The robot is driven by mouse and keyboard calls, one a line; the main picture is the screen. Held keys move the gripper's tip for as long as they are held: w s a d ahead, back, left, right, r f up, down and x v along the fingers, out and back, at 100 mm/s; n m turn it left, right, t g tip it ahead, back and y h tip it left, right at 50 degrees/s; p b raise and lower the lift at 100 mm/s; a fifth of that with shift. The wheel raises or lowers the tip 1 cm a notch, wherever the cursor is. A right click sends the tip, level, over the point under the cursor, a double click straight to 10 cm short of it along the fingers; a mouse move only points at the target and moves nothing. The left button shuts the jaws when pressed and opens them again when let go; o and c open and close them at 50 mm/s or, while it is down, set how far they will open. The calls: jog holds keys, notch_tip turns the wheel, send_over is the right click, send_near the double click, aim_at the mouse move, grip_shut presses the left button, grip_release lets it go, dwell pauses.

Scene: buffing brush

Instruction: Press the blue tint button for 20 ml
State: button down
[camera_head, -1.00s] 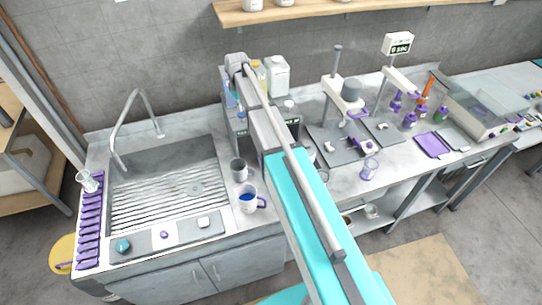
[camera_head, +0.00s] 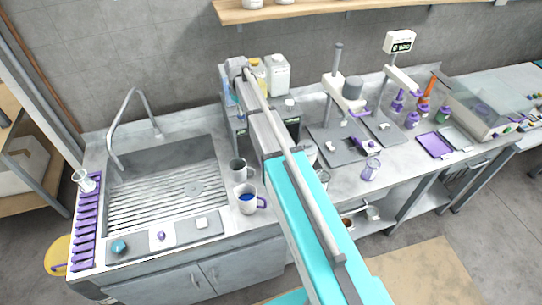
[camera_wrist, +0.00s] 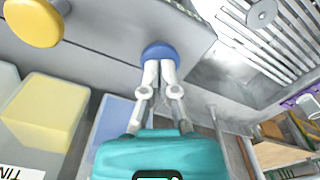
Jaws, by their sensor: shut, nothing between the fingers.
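The round blue button (camera_wrist: 160,52) sits on a grey panel in the wrist view. My gripper (camera_wrist: 160,70) is shut and empty, with its fingertips at the blue button and overlapping its lower edge. They look in contact, but I cannot tell whether the button is pushed in. A yellow button (camera_wrist: 34,22) is further left on the same panel. In the head view the tint dispenser (camera_head: 235,125) stands behind the sink counter, and my arm hides its front and my gripper.
A yellow tank (camera_wrist: 47,110) and a blue tank (camera_wrist: 118,118) stand by the panel. A white mug with blue liquid (camera_head: 247,199) and a grey cup (camera_head: 238,170) stand near my arm. The sink (camera_head: 165,185) is at the left.

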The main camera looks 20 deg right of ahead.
jog(key=shift+r, duration=0.15)
jog(key=shift+r+p, duration=1.8)
jog(key=shift+p, duration=0.25)
jog(key=shift+f, duration=0.2)
jog(key=shift+f+b, duration=1.4)
jog(key=shift+b, duration=0.2)
jog(key=shift+f+b, duration=0.35)
jog(key=shift+r, duration=0.15)
jog(key=shift+r+p, duration=1.8)
jog(key=shift+p, duration=0.15)
